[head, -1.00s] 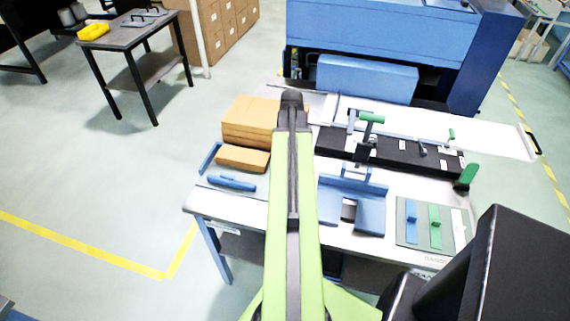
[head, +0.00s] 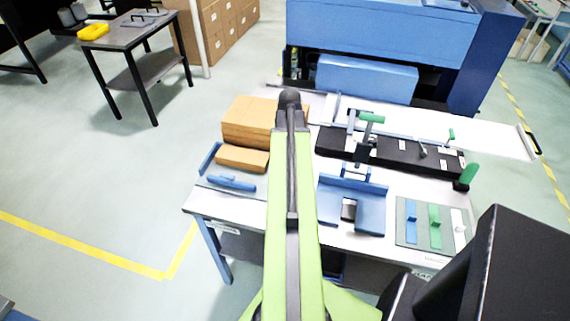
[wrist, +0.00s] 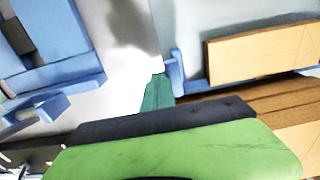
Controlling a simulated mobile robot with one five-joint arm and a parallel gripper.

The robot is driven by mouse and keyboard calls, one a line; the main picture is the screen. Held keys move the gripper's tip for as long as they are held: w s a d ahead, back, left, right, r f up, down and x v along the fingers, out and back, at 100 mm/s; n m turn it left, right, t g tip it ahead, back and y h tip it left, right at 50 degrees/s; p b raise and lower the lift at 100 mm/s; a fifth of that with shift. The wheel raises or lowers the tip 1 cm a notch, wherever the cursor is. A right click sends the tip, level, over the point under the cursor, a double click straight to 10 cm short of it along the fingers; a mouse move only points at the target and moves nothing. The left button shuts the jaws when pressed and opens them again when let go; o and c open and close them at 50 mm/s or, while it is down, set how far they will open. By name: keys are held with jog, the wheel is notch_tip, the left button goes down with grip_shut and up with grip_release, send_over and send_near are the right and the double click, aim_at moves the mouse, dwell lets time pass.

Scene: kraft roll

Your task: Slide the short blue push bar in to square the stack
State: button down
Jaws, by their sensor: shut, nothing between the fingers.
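A short blue bar (head: 231,182) lies on the table in front of the low brown stack (head: 241,159) in the head view. The taller brown stack (head: 249,120) stands behind it, partly covered by my arm. In the wrist view a blue upright piece (wrist: 175,72) stands at the left end of a brown stack (wrist: 255,52); I cannot tell whether it is that same bar. My gripper (wrist: 156,92) shows as shut teal fingers close to this upright piece, empty; contact is unclear. In the head view my arm hides the gripper.
A blue plate (head: 209,158) stands left of the low stack. A blue slotted jig (head: 352,204) and a grey board with blue and green strips (head: 408,236) lie to the right. A black fixture (head: 395,152) is behind. The blue machine (head: 380,40) closes off the back.

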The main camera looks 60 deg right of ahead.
jog(key=shift+w+a, duration=0.35)
jog(key=shift+w, duration=0.7)
jog(key=shift+w+a, duration=0.3)
jog(key=shift+w, duration=0.7)
jog(key=shift+w+a, duration=0.35)
jog(key=shift+w, duration=0.7)
jog(key=shift+s+d, duration=0.35)
jog(key=shift+s, duration=0.8)
jog(key=shift+s+d, duration=0.4)
jog(key=shift+s, duration=0.7)
jog(key=shift+s+d, duration=0.35)
jog(key=shift+s, duration=0.8)
notch_tip(320, 180, up, 7)
jog(key=p, duration=0.7)
